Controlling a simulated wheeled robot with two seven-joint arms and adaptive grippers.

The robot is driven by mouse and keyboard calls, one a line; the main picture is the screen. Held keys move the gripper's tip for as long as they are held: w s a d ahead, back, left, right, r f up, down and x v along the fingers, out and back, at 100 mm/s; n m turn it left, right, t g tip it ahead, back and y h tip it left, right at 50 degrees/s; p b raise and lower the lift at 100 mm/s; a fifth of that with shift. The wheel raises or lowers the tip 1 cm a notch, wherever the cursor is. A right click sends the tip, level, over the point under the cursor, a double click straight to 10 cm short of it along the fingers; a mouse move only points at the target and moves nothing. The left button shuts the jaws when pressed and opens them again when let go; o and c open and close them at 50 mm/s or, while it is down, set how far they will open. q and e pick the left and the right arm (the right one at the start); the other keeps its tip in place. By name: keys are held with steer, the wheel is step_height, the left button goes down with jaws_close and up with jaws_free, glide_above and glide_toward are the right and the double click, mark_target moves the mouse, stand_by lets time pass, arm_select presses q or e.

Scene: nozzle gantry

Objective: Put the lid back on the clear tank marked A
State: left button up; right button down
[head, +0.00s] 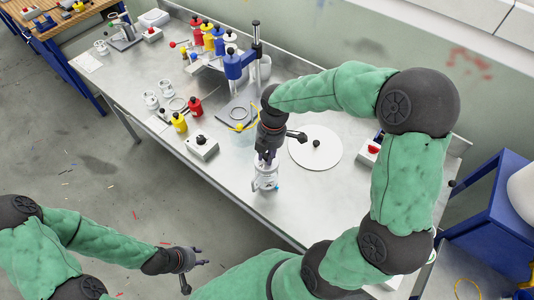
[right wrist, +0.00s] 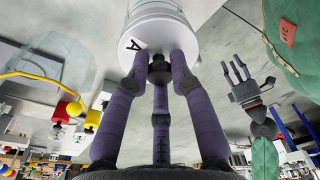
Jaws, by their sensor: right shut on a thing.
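My right gripper (head: 266,157) points down over the table, its three fingers shut on a black knob (right wrist: 160,68). The knob sits against a whitish round face marked A (right wrist: 185,42). A pale ridged cylinder (right wrist: 158,10) extends beyond that face. In the head view a small clear container (head: 266,180) with a blue spot low on its side stands directly under the fingers. I cannot tell whether the lid rests on it or is slightly apart. My left gripper (head: 194,272) is open and empty off the table's front; it also shows in the right wrist view (right wrist: 238,72).
A large white disc with a black knob (head: 328,150) lies right of my right gripper. A larger clear vessel with a yellow tube (head: 240,131) stands behind left.

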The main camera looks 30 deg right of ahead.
stand_by(0.3)
steer(key=c, duration=1)
jaws_free()
steer(key=shift+o, duration=0.3)
steer(key=o, duration=0.4)
steer(key=shift+r, duration=0.1)
steer(key=shift+r+p, duration=2.85)
steer(key=shift+r, duration=0.6)
jaws_close()
